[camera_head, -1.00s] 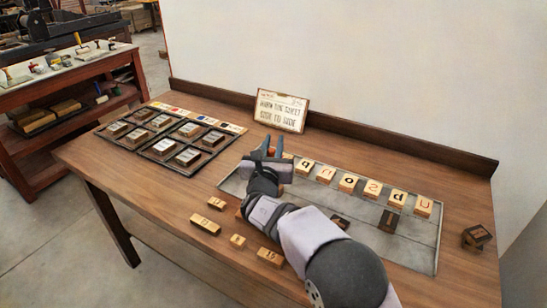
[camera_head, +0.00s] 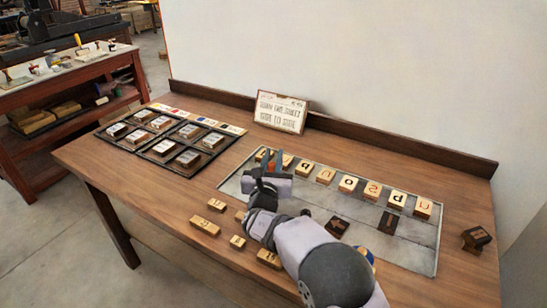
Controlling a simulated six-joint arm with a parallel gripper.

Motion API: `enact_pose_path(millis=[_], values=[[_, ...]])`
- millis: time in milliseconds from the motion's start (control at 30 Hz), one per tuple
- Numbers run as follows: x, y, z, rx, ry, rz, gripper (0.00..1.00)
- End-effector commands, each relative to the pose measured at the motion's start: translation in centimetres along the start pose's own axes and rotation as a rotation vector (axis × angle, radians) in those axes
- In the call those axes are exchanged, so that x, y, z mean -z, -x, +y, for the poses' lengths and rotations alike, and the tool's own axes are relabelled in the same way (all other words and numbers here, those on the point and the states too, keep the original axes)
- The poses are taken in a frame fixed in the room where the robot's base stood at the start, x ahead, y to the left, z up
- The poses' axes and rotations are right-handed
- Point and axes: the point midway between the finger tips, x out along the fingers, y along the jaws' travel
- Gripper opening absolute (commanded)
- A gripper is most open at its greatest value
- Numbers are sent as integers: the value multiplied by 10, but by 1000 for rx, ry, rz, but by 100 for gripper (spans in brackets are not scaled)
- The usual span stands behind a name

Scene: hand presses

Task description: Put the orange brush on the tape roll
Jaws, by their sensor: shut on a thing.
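My gripper (camera_head: 269,164) is over the left part of the grey metal tray (camera_head: 431,262), near the left end of the row of letter blocks. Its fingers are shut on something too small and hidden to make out. I cannot identify an orange brush or a tape roll on the table. A small blue and yellow-orange thing (camera_head: 368,256) shows beside my arm, mostly hidden, and I cannot tell what it is.
Pale letter blocks (camera_head: 372,190) stand in a row along the tray. Dark blocks (camera_head: 388,222) lie in it. Several wooden blocks (camera_head: 205,226) lie in front. A black frame (camera_head: 160,151) with stamp blocks is at left, a sign (camera_head: 281,112) at back. A side bench (camera_head: 70,75) holds tools.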

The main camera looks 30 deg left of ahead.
Motion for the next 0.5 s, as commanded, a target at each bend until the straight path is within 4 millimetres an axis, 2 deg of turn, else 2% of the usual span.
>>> enact_pose_path(millis=[33, 67, 100, 133, 500], values=[[2, 0, 0, 0, 0, -1, 0], [2, 0, 0, 0, 0, 0, 24], [1, 0, 0, 0, 0, 0, 33], [1, 0, 0, 0, 0, 0, 38], [-1, 0, 0, 0, 0, 0, 38]])
